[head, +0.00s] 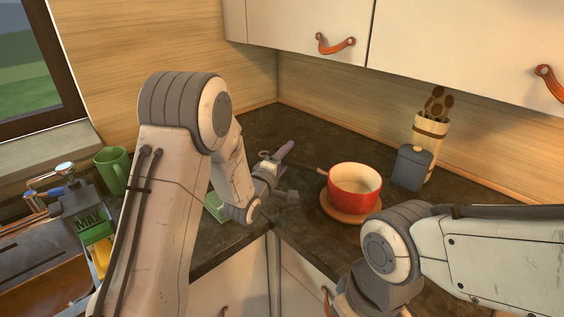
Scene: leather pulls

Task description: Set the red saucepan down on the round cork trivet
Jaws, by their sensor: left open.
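The red saucepan (351,190) stands upright on the round cork trivet (346,215), toward the back of the dark counter. The trivet's rim shows below the front of the pan; the rest is hidden under it. The pan's dark handle (309,168) points left, toward my left gripper (281,178). My left gripper is open beside the handle's end, left of the pan body. Whether the handle lies between its fingers is hard to tell. My right arm crosses the lower right; its gripper is out of the picture.
A blue-grey canister (411,167) and a utensil holder (430,137) stand right of the pan. A green mug (113,170) stands at the left. Cabinets with leather pulls (335,44) hang above.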

